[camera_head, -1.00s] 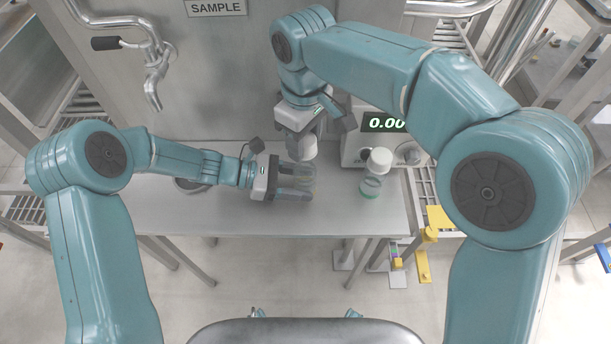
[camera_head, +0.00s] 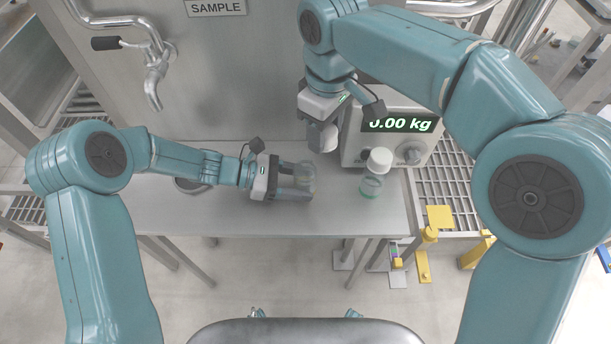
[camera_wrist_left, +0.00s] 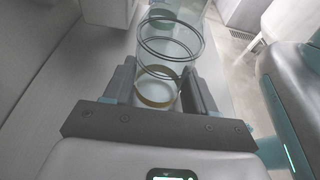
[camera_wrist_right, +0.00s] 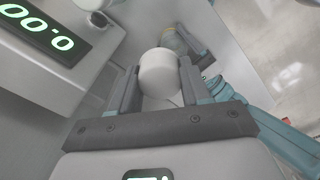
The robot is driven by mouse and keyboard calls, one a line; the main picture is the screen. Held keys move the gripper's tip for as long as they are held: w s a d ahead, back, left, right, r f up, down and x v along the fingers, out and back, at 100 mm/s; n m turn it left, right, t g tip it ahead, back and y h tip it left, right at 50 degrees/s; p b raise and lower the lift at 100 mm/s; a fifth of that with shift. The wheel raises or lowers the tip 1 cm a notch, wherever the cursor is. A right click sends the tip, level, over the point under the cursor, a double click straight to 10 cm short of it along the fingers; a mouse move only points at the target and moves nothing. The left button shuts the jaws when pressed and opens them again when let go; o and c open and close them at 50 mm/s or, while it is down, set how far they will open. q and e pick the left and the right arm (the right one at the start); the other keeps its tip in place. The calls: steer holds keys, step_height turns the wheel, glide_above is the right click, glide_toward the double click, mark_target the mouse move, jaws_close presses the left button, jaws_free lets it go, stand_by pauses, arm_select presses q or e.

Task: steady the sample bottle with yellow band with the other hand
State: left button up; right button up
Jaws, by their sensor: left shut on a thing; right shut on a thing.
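The sample bottle with yellow band (camera_head: 304,177) is a clear bottle on the bench. My left gripper (camera_head: 298,181) is shut around it from the left. In the left wrist view the bottle (camera_wrist_left: 170,50) stands between the fingers, its yellow band (camera_wrist_left: 157,88) low down and its mouth without a cap. My right gripper (camera_head: 322,137) is shut on a white cap (camera_head: 329,139), which is apart from the bottle, up and to the right. The cap also fills the jaws in the right wrist view (camera_wrist_right: 158,73).
A second bottle (camera_head: 371,186) with a green band and white cap (camera_head: 379,160) stands to the right. Behind it is a scale (camera_head: 398,150) reading 0.00 kg. A round dish (camera_head: 190,185) lies behind my left forearm. The front of the bench (camera_head: 240,220) is clear.

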steer(key=d, duration=0.1)
steer(key=d+r, duration=0.1)
steer(key=d, duration=0.1)
steer(key=d+r, duration=0.1)
steer(key=shift+d+r, duration=0.1)
steer(key=shift+d, duration=0.1)
arm_select(q)
steer(key=o, duration=1.3)
steer(key=shift+c, duration=0.2)
steer(key=shift+a, duration=0.1)
steer(key=v, duration=1.1)
steer(key=shift+a+r, duration=0.15)
steer(key=shift+a, duration=0.2)
arm_select(e)
steer(key=shift+s, duration=0.1)
